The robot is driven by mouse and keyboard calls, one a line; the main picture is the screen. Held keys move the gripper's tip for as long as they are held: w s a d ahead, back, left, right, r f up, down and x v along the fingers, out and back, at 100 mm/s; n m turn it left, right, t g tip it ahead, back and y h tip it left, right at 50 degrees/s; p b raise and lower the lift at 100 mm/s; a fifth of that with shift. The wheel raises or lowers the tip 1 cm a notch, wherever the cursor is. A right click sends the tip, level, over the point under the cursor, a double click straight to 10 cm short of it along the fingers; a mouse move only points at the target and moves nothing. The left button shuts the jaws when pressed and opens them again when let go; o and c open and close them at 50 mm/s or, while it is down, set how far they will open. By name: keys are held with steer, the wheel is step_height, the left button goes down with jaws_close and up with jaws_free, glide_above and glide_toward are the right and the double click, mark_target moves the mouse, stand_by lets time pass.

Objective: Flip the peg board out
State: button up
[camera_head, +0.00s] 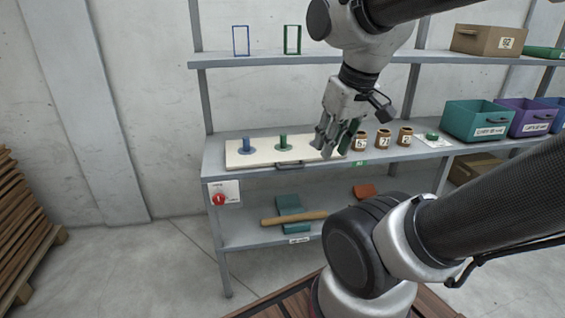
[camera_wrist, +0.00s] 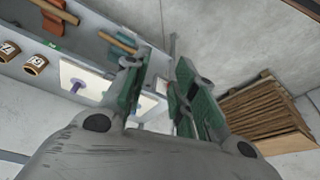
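The peg board (camera_head: 236,161) is a flat cream panel lying on the middle shelf, with a dark handle (camera_head: 290,164) on its front edge. A blue peg (camera_head: 246,145) and a green peg (camera_head: 283,142) stand upright on it. My gripper (camera_head: 332,150) is over the board's right end, fingers pointing down; I cannot tell whether it touches. In the wrist view the green-padded fingers (camera_wrist: 162,70) are apart with nothing held between them. The board (camera_wrist: 78,77) shows there partly hidden behind the left finger.
Several brown labelled jars (camera_head: 383,139) stand just right of my gripper. A teal bin (camera_head: 478,120) and purple bin (camera_head: 528,117) are farther right. An upper shelf (camera_head: 260,60) holds blue and green frames. A red knob (camera_head: 218,199) is on the left front.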

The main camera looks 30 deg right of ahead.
steer(key=shift+w+d+f+g, duration=0.15)
steer(key=shift+w+f+g, duration=0.3)
steer(key=shift+f, duration=0.2)
steer(key=shift+w+d+f+g, duration=0.15)
steer(key=shift+w+f+g, duration=0.15)
steer(key=shift+f+g, duration=0.25)
jaws_close()
steer(key=w+d+f+m, duration=0.1)
steer(key=w+d+f, duration=0.2)
steer(key=w+f, duration=0.45)
steer(key=w+d+f+m+h, duration=0.15)
steer(key=w+f, duration=0.25)
steer(key=w, duration=0.7)
steer(key=w+d+f+y, duration=0.1)
steer(key=w+d+f, duration=0.4)
steer(key=w, duration=0.4)
steer(key=w+r+t, duration=0.1)
steer(key=w+t, duration=0.1)
steer(key=w, duration=0.6)
steer(key=shift+r+m+h, duration=0.35)
steer(key=shift+m, duration=0.1)
steer(key=shift+a, duration=0.1)
